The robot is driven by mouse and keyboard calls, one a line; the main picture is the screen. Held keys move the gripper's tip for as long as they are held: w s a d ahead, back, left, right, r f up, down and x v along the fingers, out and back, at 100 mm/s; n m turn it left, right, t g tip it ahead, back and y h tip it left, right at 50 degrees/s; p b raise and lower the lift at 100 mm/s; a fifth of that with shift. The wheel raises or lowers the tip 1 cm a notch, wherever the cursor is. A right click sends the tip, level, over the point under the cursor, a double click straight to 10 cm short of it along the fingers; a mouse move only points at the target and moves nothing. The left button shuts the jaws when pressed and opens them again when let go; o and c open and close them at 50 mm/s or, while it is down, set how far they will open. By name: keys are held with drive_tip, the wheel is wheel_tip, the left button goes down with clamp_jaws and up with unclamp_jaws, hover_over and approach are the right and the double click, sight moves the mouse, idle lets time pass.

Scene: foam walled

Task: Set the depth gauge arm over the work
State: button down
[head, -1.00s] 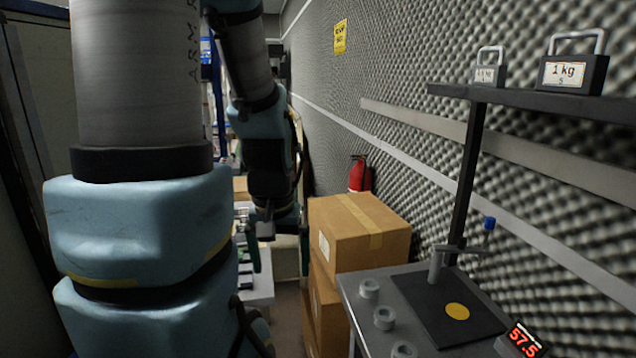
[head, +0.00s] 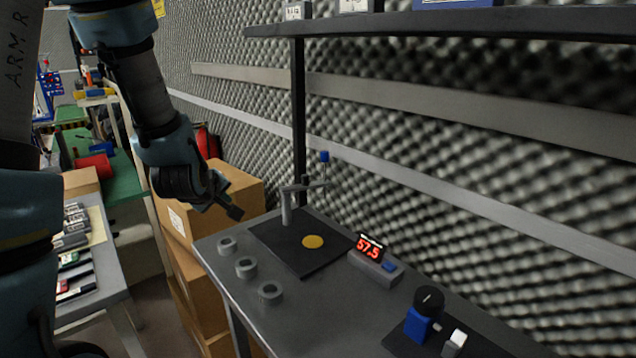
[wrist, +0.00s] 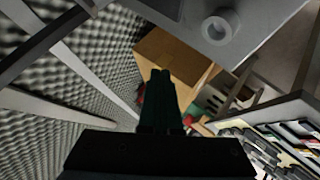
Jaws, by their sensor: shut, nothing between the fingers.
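The depth gauge arm (head: 306,187) is a grey bar on a short post, with a blue-topped probe (head: 324,158) at its right end. The post stands at the back left of a black base plate (head: 290,257) on the grey bench. The work, a yellow disc (head: 313,242), lies on the plate, and in the head view the probe end shows behind it. My gripper (head: 236,212) is shut and empty, left of the gauge post and in front of the cardboard box, touching neither gauge nor disc. In the wrist view its closed fingers (wrist: 158,85) point toward the box.
Several grey rings, one of them (head: 246,267), sit along the bench's left side. A red display (head: 369,247) reads 57.5. A black-knobbed blue device (head: 424,312) stands front right. Stacked cardboard boxes (head: 232,188) adjoin the bench's left. A shelf (head: 460,22) runs above.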

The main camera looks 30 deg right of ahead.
drive_tip(key=s+d+n+t+h+b, duration=0.15)
drive_tip(key=d+h, duration=0.25)
drive_tip(key=d, duration=0.7)
drive_tip(key=n+t+h+b, duration=0.2)
drive_tip(key=n+h, duration=0.2)
approach(318, 184)
wheel_tip(318, 184, up, 3)
drive_tip(key=shift+w+d+m, duration=0.15)
drive_tip(key=shift+d+m, duration=0.05)
drive_tip(key=shift+m, duration=0.05)
drive_tip(key=shift+r, duration=0.1)
drive_tip(key=p+x, duration=0.3)
drive_tip(key=x, duration=0.6)
drive_tip(key=shift+w+p, duration=0.2)
drive_tip(key=shift+p, duration=0.2)
drive_tip(key=shift+w+d, duration=0.3)
drive_tip(key=shift+s, duration=0.1)
drive_tip(key=shift+s+a+m+g+b, duration=0.15)
drive_tip(key=shift+m+g+b, duration=0.15)
drive_tip(key=shift+b, duration=0.15)
drive_tip(key=shift+h, duration=0.3)
